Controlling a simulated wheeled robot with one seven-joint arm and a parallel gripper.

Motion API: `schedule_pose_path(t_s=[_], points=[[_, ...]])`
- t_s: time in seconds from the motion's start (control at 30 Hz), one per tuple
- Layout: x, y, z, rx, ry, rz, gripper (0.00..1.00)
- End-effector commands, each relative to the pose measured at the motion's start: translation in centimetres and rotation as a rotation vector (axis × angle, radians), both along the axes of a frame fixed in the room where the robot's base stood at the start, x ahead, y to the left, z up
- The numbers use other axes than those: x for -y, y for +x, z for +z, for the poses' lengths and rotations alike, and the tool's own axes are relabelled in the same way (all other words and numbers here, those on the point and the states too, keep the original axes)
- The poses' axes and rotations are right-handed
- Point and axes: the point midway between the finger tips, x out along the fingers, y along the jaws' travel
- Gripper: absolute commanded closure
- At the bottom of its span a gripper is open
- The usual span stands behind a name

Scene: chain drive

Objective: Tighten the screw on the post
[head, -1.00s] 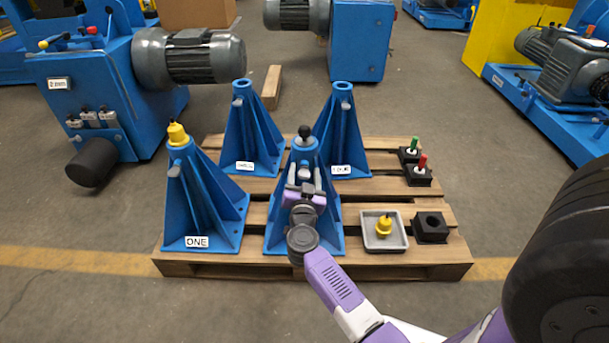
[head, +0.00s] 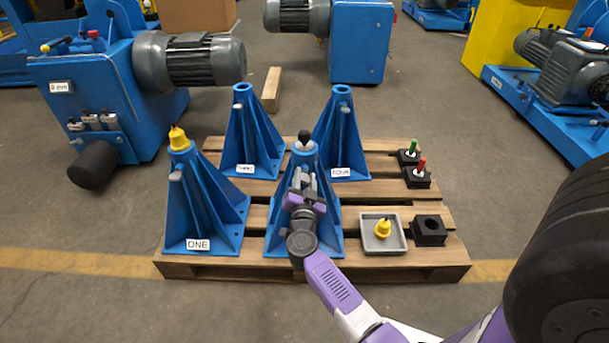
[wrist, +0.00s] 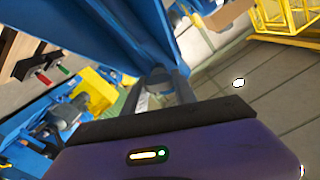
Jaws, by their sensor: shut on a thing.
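The blue post (head: 283,222) at the front middle of the pallet has a black ball-topped piece (head: 305,136) in its top. My gripper (head: 306,176) is against the near upper side of this post, where the screw sits. In the wrist view, the grey screw head (wrist: 160,76) shows between the fingertips (wrist: 163,90), beside the blue post (wrist: 110,30). The gripper is shut on it. In the head view the gripper hides the screw, and its thread is not visible.
Post ONE (head: 197,215) with a yellow plug stands left. Two open-topped posts (head: 245,130) (head: 340,130) stand behind. To the right are a grey tray (head: 370,246) with a yellow piece, an empty black block (head: 430,232), and two black holders with red and green pieces.

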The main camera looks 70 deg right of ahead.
Motion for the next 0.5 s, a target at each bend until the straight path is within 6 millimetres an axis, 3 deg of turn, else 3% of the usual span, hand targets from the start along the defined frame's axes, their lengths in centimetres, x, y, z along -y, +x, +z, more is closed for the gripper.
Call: schedule_pose_path(t_s=[0.5], points=[[0.01, -0.19, -0.1, 0.444, 0.186, 0.0, 1.0]])
